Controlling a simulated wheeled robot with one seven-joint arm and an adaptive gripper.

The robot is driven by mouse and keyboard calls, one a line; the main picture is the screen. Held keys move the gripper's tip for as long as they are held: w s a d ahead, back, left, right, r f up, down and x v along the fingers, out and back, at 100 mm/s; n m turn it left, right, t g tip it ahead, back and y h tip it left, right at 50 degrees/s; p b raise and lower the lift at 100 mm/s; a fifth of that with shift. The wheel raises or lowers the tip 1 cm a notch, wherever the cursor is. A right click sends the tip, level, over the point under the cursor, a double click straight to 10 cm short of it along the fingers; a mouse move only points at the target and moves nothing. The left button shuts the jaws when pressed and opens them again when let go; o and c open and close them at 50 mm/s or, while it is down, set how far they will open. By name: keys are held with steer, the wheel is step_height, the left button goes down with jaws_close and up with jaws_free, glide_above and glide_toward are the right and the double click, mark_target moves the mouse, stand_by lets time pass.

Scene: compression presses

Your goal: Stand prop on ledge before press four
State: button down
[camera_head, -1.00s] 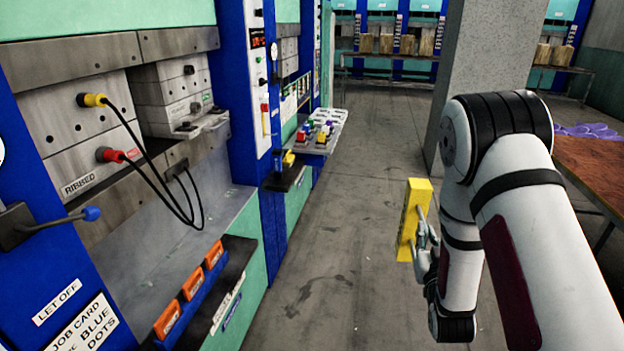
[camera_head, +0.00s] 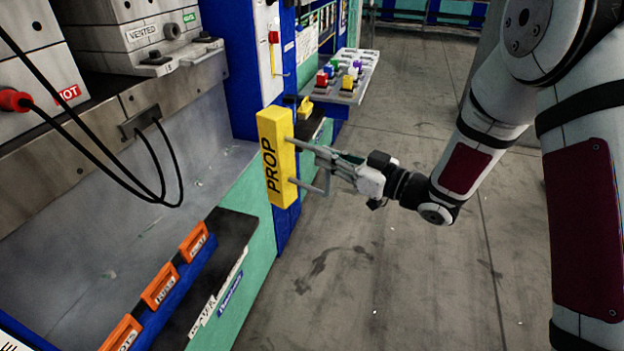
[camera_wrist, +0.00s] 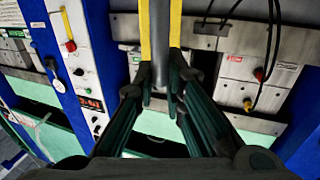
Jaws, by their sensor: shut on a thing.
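The yellow prop (camera_head: 275,160), lettered PROP, is upright in the head view. My gripper (camera_head: 305,166) is shut on it from the right and holds it in the air. Its yellow edge also shows at the top of the wrist view (camera_wrist: 175,28), between the fingers (camera_wrist: 162,88). The prop appears near the far end of the nearest press's black ledge (camera_head: 226,238); whether it is over the ledge cannot be told. Another black ledge (camera_head: 312,129) with a small yellow block (camera_head: 305,107) lies behind. No press number is readable.
A tray of coloured blocks (camera_head: 343,75) juts out farther back. The grey floor (camera_head: 400,280) to the right is clear.

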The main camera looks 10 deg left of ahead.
steer(key=shift+s+a+f+n+g+y+b, duration=0.3)
steer(key=shift+s+a+n+g, duration=0.35)
steer(key=shift+g, duration=0.3)
steer(key=shift+s+a+f+n+g+y+b, duration=0.25)
steer(key=shift+s+a+n+g+b, duration=0.2)
steer(key=shift+s+a+n+g, duration=0.35)
steer(key=shift+s+a+f+n+g+y+b, duration=0.25)
steer(key=shift+s+a+n+g+b, duration=0.25)
steer(key=shift+g, duration=0.55)
steer(key=shift+s+d, duration=0.1)
steer(key=a+f+b, duration=0.2)
steer(key=a+b, duration=0.1)
steer(key=a, duration=0.4)
steer(key=w+a+f+b, duration=0.1)
steer(key=a+f+b, duration=0.1)
steer(key=a, duration=0.4)
steer(key=shift+a+f+b, duration=0.35)
steer(key=shift+f+b, duration=0.05)
steer(key=shift+b, duration=0.2)
steer(key=shift+m, duration=0.25)
steer(key=c, duration=1.6)
jaws_free()
steer(key=shift+f, duration=0.2)
